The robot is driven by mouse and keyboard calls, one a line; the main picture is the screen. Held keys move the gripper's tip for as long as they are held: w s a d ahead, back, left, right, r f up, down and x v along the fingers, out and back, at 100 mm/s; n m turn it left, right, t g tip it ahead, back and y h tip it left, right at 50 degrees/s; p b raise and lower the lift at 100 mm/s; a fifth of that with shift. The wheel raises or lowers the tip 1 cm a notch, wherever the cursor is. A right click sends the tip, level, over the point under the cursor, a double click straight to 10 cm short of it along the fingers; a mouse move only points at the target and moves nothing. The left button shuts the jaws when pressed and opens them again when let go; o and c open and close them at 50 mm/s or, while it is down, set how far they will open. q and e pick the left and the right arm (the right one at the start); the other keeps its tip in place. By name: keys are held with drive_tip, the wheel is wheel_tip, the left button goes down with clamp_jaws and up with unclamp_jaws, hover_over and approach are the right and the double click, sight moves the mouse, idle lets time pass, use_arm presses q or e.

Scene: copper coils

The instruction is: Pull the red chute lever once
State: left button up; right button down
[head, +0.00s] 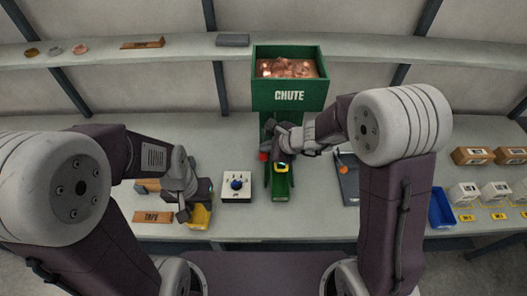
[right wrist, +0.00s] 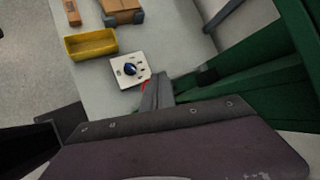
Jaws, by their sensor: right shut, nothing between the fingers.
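The green chute (head: 290,95) stands at the back middle of the bench, its hopper full of copper-coloured pieces. The red lever end (head: 263,156) shows as a small spot left of the chute's lower part. My right gripper (head: 273,148) is shut right beside it, in front of the chute. In the right wrist view a bit of red (right wrist: 146,86) peeks out next to the grey finger (right wrist: 158,92); the rest is hidden, and I cannot tell whether they touch. My left gripper (head: 184,212) is low by the yellow bin (head: 200,216); its fingers are unclear.
A white box with a blue knob (head: 236,186) stands between the yellow bin and the chute's green trough (head: 280,186). A wooden TAPE block (head: 153,217) lies left. A dark tray (head: 348,180), a blue bin (head: 441,208) and small boxes (head: 470,156) are at right.

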sight(265, 155)
drive_tip(key=shift+s+f+b, duration=0.15)
drive_tip(key=shift+f+b, duration=1.55)
drive_tip(key=shift+b, duration=0.25)
idle(1.3)
drive_tip(key=shift+r, duration=0.15)
idle(0.4)
drive_tip(key=shift+w+r+p, duration=0.15)
drive_tip(key=shift+r+p, duration=1.1)
drive_tip(key=shift+w+r+p, duration=0.1)
drive_tip(key=shift+r+p, duration=1.1)
drive_tip(key=shift+r, duration=0.05)
drive_tip(key=r+p, duration=0.4)
drive_tip(key=r, duration=0.1)
drive_tip(key=shift+w, duration=0.25)
drive_tip(key=shift+f, duration=0.1)
